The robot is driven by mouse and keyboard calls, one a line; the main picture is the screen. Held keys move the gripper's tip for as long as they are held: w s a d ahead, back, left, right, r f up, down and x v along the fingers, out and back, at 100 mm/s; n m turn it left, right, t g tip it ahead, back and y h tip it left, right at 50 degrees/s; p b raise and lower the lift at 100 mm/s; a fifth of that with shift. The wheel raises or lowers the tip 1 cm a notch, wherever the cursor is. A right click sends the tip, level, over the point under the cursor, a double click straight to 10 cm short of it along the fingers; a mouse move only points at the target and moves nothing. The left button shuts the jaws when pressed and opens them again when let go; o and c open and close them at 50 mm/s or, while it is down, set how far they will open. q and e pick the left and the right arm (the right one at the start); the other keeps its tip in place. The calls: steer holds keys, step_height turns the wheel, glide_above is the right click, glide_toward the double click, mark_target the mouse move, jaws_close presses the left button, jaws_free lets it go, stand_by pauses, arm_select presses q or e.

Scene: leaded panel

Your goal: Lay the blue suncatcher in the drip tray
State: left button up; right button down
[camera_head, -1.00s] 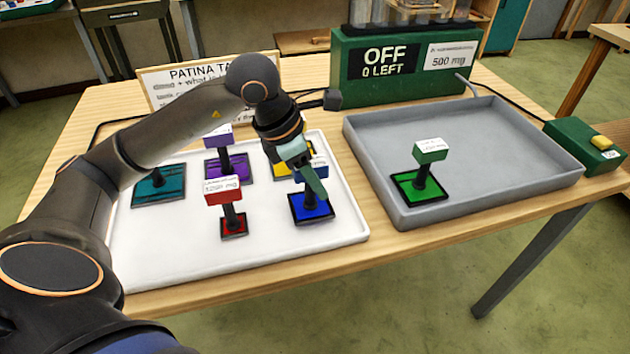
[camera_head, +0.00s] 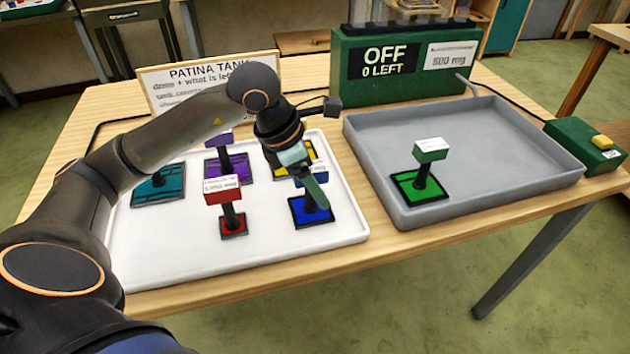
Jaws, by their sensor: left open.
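The blue suncatcher (camera_head: 311,212) stands on the white tray (camera_head: 280,251) near its right edge. It is a dark-edged blue square with a post and a labelled blue block on top. My left gripper (camera_head: 316,190) is open and points down at the block and post, hiding part of them. I cannot tell whether its fingers touch the block. The grey drip tray (camera_head: 500,150) lies to the right, with a green suncatcher (camera_head: 420,186) in its near left part. My right gripper is not in view.
Red (camera_head: 233,223), purple (camera_head: 228,164), teal (camera_head: 158,186) and yellow (camera_head: 307,152) suncatchers share the white tray. A green tank (camera_head: 405,66) reading "OFF, 0 LEFT" stands behind.

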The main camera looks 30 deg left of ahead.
arm_select(q)
steer(key=shift+a+r, duration=0.1)
steer(key=shift+r, duration=0.4)
steer(key=p+v, duration=0.1)
steer(key=v, duration=1)
steer(key=shift+s, duration=0.15)
